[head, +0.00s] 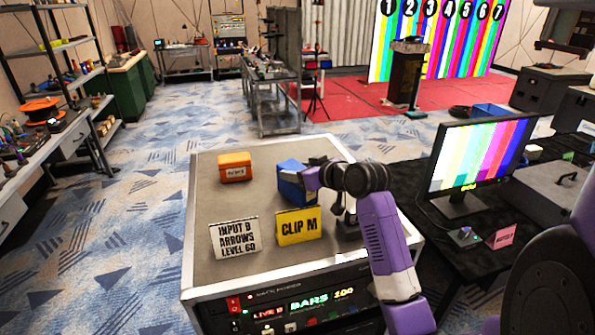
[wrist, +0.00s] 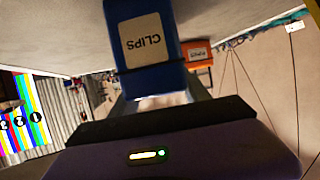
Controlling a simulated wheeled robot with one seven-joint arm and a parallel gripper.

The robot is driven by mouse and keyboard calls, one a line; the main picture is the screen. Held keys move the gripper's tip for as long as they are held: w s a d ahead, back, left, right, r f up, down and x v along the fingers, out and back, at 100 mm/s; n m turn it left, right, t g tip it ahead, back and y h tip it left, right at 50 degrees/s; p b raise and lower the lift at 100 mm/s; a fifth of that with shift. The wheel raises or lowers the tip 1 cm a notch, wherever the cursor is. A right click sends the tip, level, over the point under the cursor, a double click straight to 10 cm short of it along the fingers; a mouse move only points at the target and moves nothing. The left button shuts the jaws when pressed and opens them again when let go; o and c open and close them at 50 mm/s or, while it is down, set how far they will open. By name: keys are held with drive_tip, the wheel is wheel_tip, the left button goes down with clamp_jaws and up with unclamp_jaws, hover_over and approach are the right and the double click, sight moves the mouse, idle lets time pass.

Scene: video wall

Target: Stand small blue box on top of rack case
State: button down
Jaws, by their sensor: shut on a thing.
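The small blue box (head: 289,188) is at the far right part of the rack case (head: 215,205) top in the head view. My gripper (head: 310,180) is shut on it, reaching in from the right. In the wrist view, the blue box (wrist: 152,48) hangs in front of my gripper (wrist: 160,95), with a white label reading CLIPS upside down in the picture. The box looks roughly upright in the head view. I cannot tell whether its base touches the case top. My gripper and wrist hide its right side.
On the case top stand an orange box (head: 235,167), a white card (head: 235,238) and a yellow CLIP M card (head: 298,226). A dark object (head: 345,220) is partly hidden by my arm. A monitor (head: 480,155) stands on a black table at right. The left middle of the top is clear.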

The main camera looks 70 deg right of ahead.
drive_tip(key=c, duration=0.5)
unclamp_jaws()
drive_tip(key=shift+r, duration=0.15)
drive_tip(key=b+v, duration=0.1)
drive_tip(key=v, duration=1.1)
drive_tip(key=shift+a+b, duration=0.1)
drive_tip(key=shift+b, duration=0.3)
